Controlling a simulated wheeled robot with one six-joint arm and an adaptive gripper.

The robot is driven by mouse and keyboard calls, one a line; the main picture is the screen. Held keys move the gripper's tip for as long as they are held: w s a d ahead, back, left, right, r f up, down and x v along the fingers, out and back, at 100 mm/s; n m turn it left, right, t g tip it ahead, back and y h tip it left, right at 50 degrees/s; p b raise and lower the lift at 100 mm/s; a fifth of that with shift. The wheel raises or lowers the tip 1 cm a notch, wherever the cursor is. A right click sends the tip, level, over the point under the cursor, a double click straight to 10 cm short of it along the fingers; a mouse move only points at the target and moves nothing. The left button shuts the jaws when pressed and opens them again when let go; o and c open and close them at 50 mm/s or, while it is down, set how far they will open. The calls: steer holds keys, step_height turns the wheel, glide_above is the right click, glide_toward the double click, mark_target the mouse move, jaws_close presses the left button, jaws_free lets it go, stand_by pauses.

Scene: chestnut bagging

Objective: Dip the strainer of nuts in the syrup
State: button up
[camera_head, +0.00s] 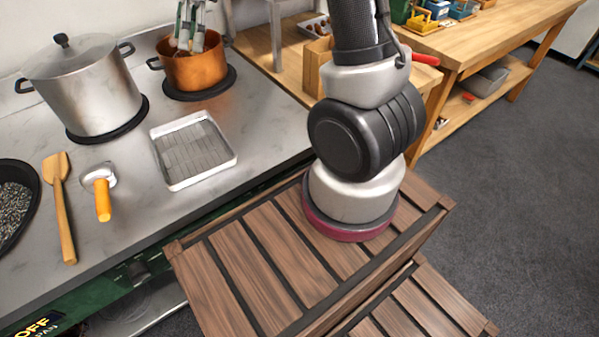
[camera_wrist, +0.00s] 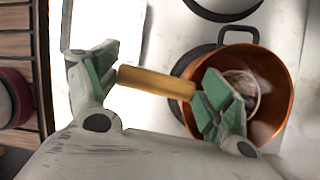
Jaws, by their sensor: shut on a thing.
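The copper pot (camera_head: 198,73) stands on a dark round burner at the back of the counter. It also shows in the wrist view (camera_wrist: 284,107), at the right. My gripper (camera_head: 188,40) hangs over this pot, fingers pointing down. In the wrist view my gripper (camera_wrist: 158,85) has its green-padded fingers on either side of the strainer's tan handle (camera_wrist: 155,82) and is shut on it. The round strainer head (camera_wrist: 244,88) shows inside the pot's rim, partly hidden by the right finger. I cannot tell the nuts or the syrup level clearly.
A lidded steel pot (camera_head: 85,90) stands left of the copper pot. A tray with a wire rack (camera_head: 193,150) lies in front. A wooden spatula (camera_head: 62,205), an orange-handled tool (camera_head: 102,198) and a dark pan (camera_head: 14,200) lie at left.

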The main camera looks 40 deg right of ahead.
step_height(320, 180, up, 13)
steer(key=shift+f, duration=0.2)
stand_by(1.3)
steer(key=shift+r, duration=0.1)
stand_by(1.7)
